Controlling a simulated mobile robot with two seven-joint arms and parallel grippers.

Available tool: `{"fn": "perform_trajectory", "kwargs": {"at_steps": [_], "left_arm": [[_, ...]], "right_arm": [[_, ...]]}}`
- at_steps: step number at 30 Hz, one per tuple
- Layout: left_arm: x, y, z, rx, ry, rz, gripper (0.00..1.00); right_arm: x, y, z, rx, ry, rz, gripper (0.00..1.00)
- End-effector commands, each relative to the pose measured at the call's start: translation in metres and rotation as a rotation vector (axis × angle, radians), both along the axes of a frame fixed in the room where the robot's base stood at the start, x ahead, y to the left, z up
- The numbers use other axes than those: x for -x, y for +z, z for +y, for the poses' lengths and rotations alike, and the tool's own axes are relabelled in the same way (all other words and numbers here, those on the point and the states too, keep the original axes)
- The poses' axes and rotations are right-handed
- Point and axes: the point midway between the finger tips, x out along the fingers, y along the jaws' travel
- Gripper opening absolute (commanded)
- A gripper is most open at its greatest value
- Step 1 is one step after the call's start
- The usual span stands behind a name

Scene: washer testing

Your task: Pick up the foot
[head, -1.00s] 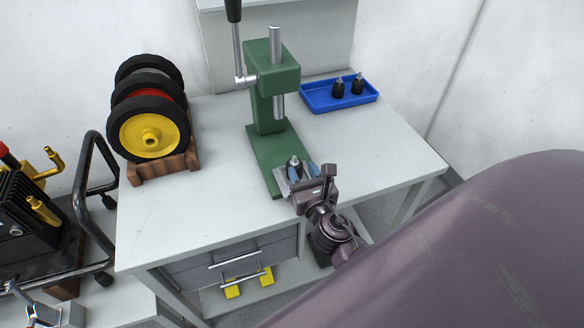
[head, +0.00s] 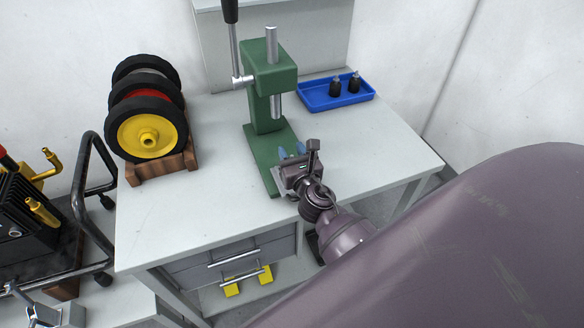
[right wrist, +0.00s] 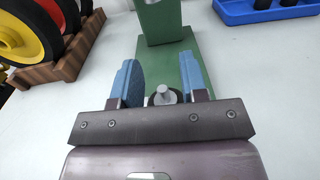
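A foot (right wrist: 164,96), a small dark part with a metal stud on top, stands upright on the green base of the press. It shows in the right wrist view between the two blue fingers of my right gripper (right wrist: 160,83). The fingers are apart, one on each side of the foot, and I see no clear contact. In the head view my right gripper (head: 292,151) is low over the front of the press base and hides this foot. Two more black feet (head: 345,86) stand in a blue tray (head: 312,101) at the back right. My left gripper is not in view.
The green press (head: 270,75) rises just behind my right gripper. Wheels (head: 130,137) sit in a wooden rack (head: 140,176) at the left of the white table (head: 220,217). The table is clear between rack and press and at the right.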

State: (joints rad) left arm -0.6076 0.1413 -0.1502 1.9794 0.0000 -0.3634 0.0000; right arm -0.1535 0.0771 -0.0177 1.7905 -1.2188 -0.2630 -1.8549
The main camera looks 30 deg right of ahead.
Motion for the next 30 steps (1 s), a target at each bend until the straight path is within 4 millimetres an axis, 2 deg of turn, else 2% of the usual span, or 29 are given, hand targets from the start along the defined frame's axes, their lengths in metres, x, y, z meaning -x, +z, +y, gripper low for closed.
{"fn": "perform_trajectory", "kwargs": {"at_steps": [1,6,9,23,30], "left_arm": [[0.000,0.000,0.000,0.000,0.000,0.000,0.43],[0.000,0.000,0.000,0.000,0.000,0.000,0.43],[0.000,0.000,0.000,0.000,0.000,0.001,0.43],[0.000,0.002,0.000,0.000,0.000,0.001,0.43],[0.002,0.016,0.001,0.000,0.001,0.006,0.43]], "right_arm": [[0.000,0.000,0.000,0.000,0.000,0.000,0.38],[0.000,0.000,0.000,0.000,0.000,0.000,0.12],[0.000,0.000,0.000,0.000,0.000,0.000,0.00],[0.000,0.003,0.000,0.000,0.001,-0.001,0.00],[0.000,0.031,0.000,0.003,0.002,-0.002,0.00]]}}
